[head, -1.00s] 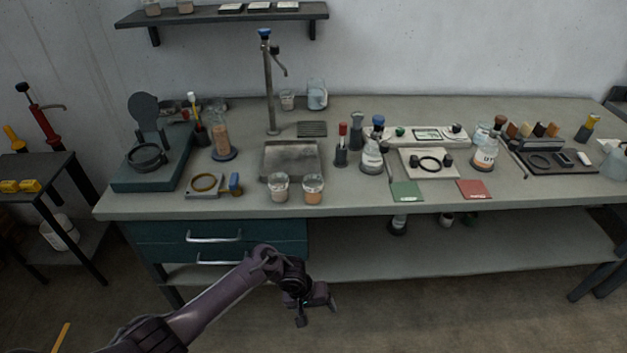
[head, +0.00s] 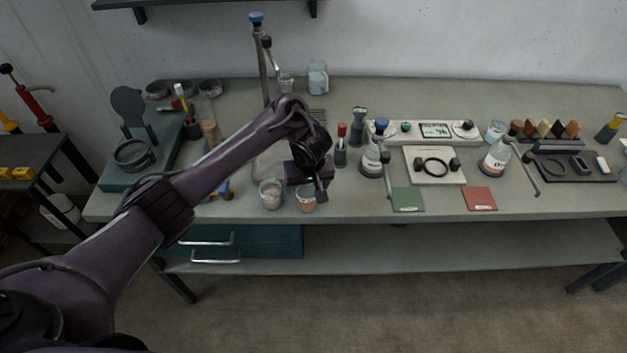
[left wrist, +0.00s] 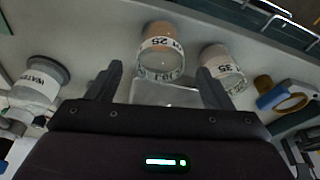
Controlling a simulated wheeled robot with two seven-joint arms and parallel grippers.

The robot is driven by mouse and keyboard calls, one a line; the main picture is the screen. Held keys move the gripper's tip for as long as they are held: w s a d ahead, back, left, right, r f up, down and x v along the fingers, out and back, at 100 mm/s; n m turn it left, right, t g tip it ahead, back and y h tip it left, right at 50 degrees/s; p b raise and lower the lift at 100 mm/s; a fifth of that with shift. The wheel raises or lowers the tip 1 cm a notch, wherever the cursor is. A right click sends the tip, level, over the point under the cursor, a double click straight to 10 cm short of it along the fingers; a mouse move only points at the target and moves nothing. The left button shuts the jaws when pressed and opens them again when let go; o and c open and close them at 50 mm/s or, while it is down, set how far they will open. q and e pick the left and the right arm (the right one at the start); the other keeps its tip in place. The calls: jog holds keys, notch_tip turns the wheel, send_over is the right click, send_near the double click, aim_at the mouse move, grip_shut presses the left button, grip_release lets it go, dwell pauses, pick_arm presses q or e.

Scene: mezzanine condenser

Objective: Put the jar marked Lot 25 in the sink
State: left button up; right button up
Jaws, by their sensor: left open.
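The jar marked Lot 25 (left wrist: 160,52) shows in the left wrist view between and beyond the fingertips, its label upside down. In the head view this jar (head: 306,200) is the right one of two pinkish jars at the bench's front edge. My left gripper (head: 308,187) is open and empty, just above and behind it; its two fingers also show in the left wrist view (left wrist: 160,72). My right gripper is not in view.
A similar jar marked 35 (left wrist: 222,66) stands close beside it; in the head view it is the left jar (head: 270,194). The tap (head: 262,60) rises behind the sink. A red-topped bottle (head: 341,146) and a flask (head: 372,160) stand to the right.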

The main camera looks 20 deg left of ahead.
pick_arm(q)
jog(key=shift+a+f+b, duration=0.2)
jog(key=shift+f+b, duration=0.65)
jog(key=shift+b, duration=0.35)
jog(key=x, duration=0.5)
jog(key=shift+w+f, duration=0.15)
jog(key=shift+w, duration=0.05)
jog(key=shift+d, duration=0.1)
jog(key=c, duration=1.1)
